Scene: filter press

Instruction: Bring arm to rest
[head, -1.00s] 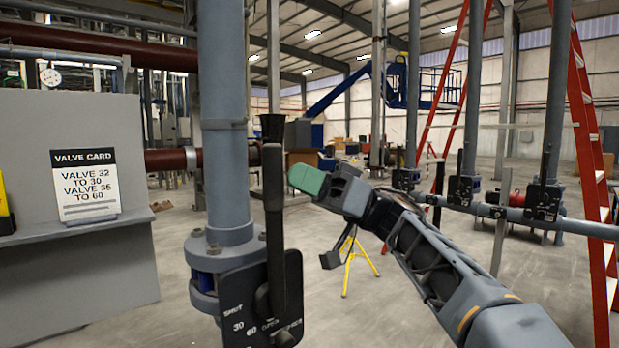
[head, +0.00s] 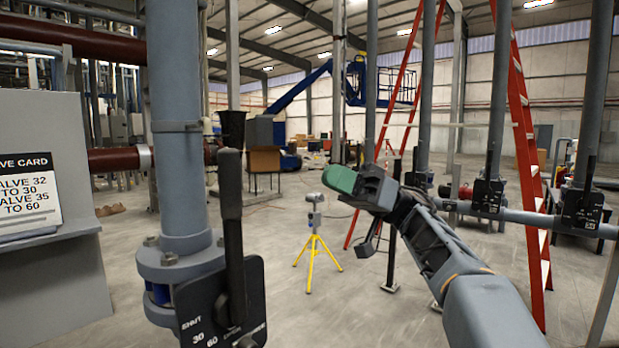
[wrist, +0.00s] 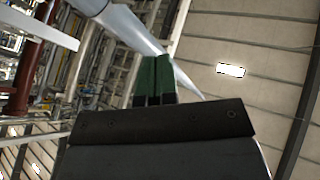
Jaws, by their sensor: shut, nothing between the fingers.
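My gripper (head: 342,179) has green fingers and is shut and empty. It is in the air right of centre in the head view, with my arm reaching up from the lower right. In the wrist view the green fingers (wrist: 154,78) lie side by side, pointing up toward the roof. A grey vertical pipe (head: 176,110) stands to the left, with a black valve lever (head: 231,235) upright in front of a dial plate (head: 222,308). The gripper is apart from the lever, to its right.
A valve card (head: 27,195) stands on a grey ledge at left. A yellow tripod (head: 315,255) stands on the floor behind. A red ladder (head: 530,170) and more valved pipes (head: 490,190) are at right. The floor between is open.

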